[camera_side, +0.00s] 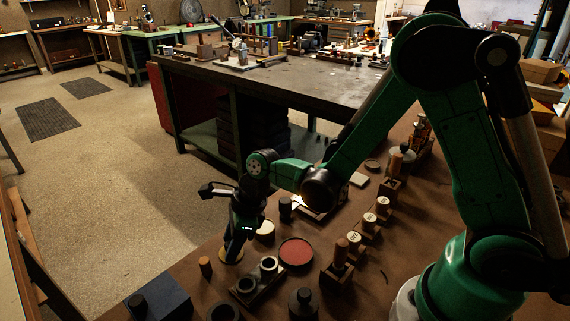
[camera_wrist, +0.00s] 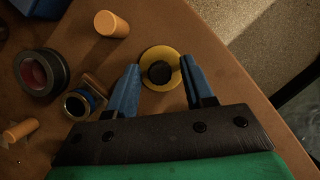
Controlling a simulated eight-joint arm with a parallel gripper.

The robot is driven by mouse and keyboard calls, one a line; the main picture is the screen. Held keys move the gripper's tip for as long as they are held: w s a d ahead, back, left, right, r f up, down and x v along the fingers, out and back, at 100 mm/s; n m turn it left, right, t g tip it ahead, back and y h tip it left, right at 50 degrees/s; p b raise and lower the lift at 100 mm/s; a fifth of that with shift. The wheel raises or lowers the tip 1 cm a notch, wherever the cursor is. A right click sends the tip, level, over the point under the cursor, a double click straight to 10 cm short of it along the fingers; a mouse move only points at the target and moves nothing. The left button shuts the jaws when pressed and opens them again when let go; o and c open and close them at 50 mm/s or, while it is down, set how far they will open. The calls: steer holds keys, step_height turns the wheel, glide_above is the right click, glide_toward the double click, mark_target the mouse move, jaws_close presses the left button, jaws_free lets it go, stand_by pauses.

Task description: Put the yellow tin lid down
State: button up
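The yellow tin lid (camera_wrist: 146,80) is round, with a dark round middle, and shows between my fingertips in the wrist view. In the side view, the lid (camera_side: 231,257) shows low at the brown bench top, under my gripper (camera_side: 232,247). My gripper (camera_wrist: 160,63) has its two blue fingers spread, one on each side of the lid. They stand clear of its dark middle and very close to its rim. I cannot tell whether the fingertips touch the rim. The lid looks level. My fingers hide part of it in the side view.
An orange-brown cylinder (camera_wrist: 111,24), a black roll with a red inside (camera_wrist: 40,74) and a dark ring (camera_wrist: 79,103) lie left of the lid in the wrist view. A red-topped round tin (camera_side: 296,252) stands to the right in the side view. The bench edge (camera_wrist: 235,62) is near.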

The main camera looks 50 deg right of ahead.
stand_by(0.3)
steer(key=v, duration=1.2)
steer(key=s+d+r+n+t+h, duration=0.1)
steer(key=s+d+n+t+h, duration=0.1)
steer(key=n, duration=1)
steer(key=s+d+r+n+t+h, duration=0.1)
steer(key=s+d+n+t, duration=0.1)
steer(key=n, duration=1.1)
steer(key=shift+s+d+h, duration=0.4)
steer(key=shift+s+d, duration=0.2)
